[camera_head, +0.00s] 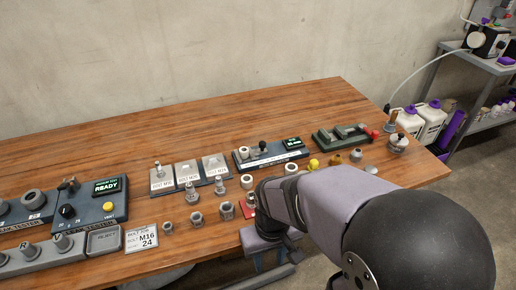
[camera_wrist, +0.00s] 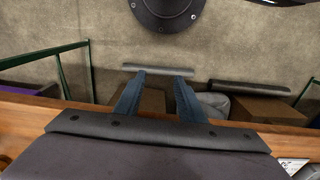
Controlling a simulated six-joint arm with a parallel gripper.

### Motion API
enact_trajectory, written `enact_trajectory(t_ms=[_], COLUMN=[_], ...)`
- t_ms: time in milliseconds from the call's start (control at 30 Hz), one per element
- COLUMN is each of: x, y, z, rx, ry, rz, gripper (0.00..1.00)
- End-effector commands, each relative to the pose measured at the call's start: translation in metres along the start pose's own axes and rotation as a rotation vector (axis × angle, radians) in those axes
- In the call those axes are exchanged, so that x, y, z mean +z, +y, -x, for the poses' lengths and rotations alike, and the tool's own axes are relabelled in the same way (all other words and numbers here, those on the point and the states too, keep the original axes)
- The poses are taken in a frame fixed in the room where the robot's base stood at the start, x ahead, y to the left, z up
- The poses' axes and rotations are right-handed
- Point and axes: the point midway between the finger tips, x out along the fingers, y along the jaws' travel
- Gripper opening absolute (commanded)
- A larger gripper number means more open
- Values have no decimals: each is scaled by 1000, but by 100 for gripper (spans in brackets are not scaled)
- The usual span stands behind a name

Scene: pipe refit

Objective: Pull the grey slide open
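A light grey bar (camera_wrist: 158,70) lies just beyond my fingertips in the wrist view, in front of a brown box-like body below the table edge. It may be the front of the grey slide. A grey bar also shows below the table's front edge in the head view (camera_head: 262,279); I cannot tell if it is the same bar. My gripper (camera_wrist: 159,75) is open, its two blue-grey fingers apart and pointing down past the table edge. It also shows in the head view (camera_head: 268,264). I see nothing gripped, and cannot tell whether the fingers touch the bar.
A darker bar (camera_wrist: 250,88) on a second brown body sits to the right in the wrist view. The wooden table (camera_head: 120,125) holds small fittings, testers and a reject tray (camera_head: 104,240). Green frame legs (camera_wrist: 45,68) stand at the left in the wrist view.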

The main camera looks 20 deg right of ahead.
Motion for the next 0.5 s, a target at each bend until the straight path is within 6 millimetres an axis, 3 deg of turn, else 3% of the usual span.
enact_trajectory(t_ms=[167,367,500], x=[-10,-35,-79], y=[8,38,57], z=[21,72,111], rx=[10,34,-23], ry=[-36,-149,-173], rz=[26,107,222], gripper=[36,36,36])
